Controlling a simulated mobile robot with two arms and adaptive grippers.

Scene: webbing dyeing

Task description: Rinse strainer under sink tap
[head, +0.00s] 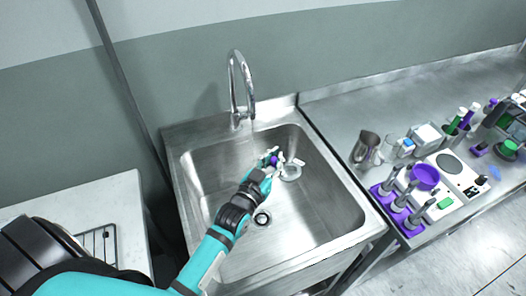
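My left arm reaches into the steel sink (325,208), with the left gripper (273,160) low over the basin's back half. A small pale round strainer (291,173) is at the fingertips, on their right side. The fingers look closed on its near part, where small purple and green bits show; the exact grip is partly hidden by the gripper. The chrome tap (233,88) stands at the sink's back edge, its spout curving down behind and above the gripper. I cannot make out any water stream. My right gripper is out of view.
The drain (262,219) is in the basin floor. The right counter holds a metal jug (366,149), a purple rack (411,226) with several upright tools, a purple bowl (425,176) and a white scale (449,162). A white table (95,205) stands left.

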